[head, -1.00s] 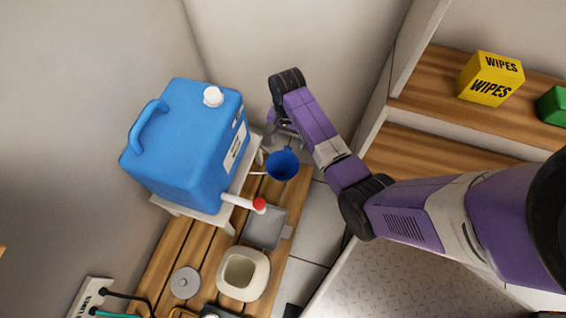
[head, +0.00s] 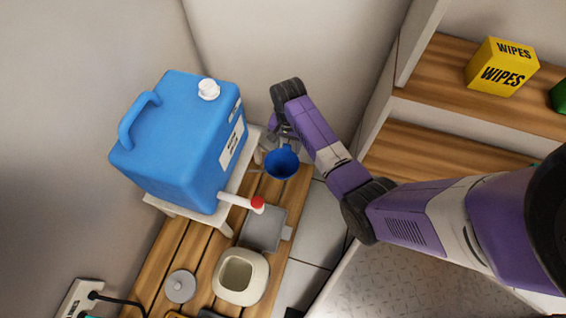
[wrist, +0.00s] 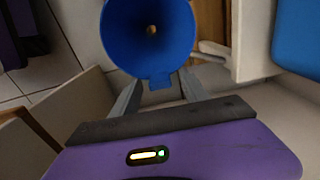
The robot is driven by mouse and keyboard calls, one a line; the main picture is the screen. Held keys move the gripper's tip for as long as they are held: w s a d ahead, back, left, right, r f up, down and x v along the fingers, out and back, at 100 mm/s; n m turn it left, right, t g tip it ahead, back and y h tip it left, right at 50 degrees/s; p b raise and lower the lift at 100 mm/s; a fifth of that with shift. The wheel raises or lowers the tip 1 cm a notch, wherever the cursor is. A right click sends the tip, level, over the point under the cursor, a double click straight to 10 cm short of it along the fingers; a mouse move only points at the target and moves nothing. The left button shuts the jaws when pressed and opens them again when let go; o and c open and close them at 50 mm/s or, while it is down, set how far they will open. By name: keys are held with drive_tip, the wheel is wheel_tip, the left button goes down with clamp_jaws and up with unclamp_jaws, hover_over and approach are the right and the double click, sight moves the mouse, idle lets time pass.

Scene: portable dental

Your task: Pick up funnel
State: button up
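The blue funnel (head: 282,163) is near the right edge of the wooden slatted bench, to the right of the blue jug's stand. In the wrist view the funnel (wrist: 151,30) shows its open cone, with a small hole at its middle and a tab on the rim facing my gripper. My gripper (head: 284,138) is close behind the funnel in the head view. In the wrist view the fingers of my gripper (wrist: 158,88) reach toward the funnel on either side of the tab. Their tips are hidden under the rim, so I cannot tell whether they touch it.
A blue jug (head: 180,140) with a red-tipped tap (head: 258,203) stands on a white stand (head: 170,209) just left. A grey tray (head: 262,230), cream container (head: 241,277) and round lid (head: 180,286) lie nearer. A yellow wipes box (head: 503,67) is on the right shelf.

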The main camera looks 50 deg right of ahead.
drive_tip(key=shift+a, duration=0.1)
clamp_jaws()
